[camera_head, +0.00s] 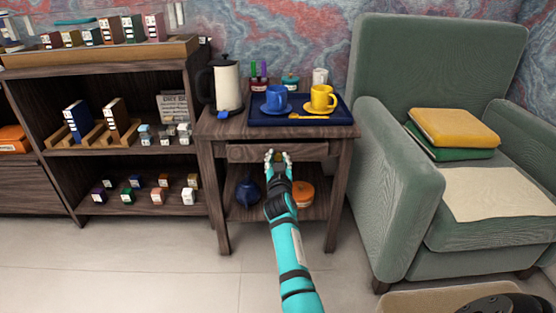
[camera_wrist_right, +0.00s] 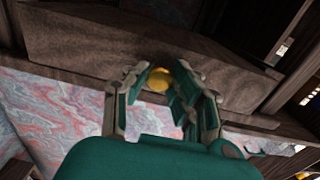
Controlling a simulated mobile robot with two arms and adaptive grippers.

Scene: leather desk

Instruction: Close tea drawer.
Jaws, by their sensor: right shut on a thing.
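The tea drawer (camera_head: 248,153) is a dark wooden drawer front under the top of the small side table (camera_head: 340,131). It looks nearly flush with the table frame; I cannot tell whether a small gap is left. Its front also fills the upper part of the right wrist view (camera_wrist_right: 90,42). My right gripper (camera_head: 277,155) is at the middle of the drawer front, shut on the round yellow drawer knob (camera_wrist_right: 159,80), with a finger on each side of it. In the head view the fingers mostly hide the knob. My left gripper is out of view.
On the table top stand a blue tray (camera_head: 258,121) with a blue cup (camera_head: 276,97) and yellow cup (camera_head: 322,97), and a white jug (camera_head: 227,86). A blue teapot (camera_head: 247,192) sits below. A green armchair (camera_head: 400,200) stands close right, a bookshelf (camera_head: 150,60) left.

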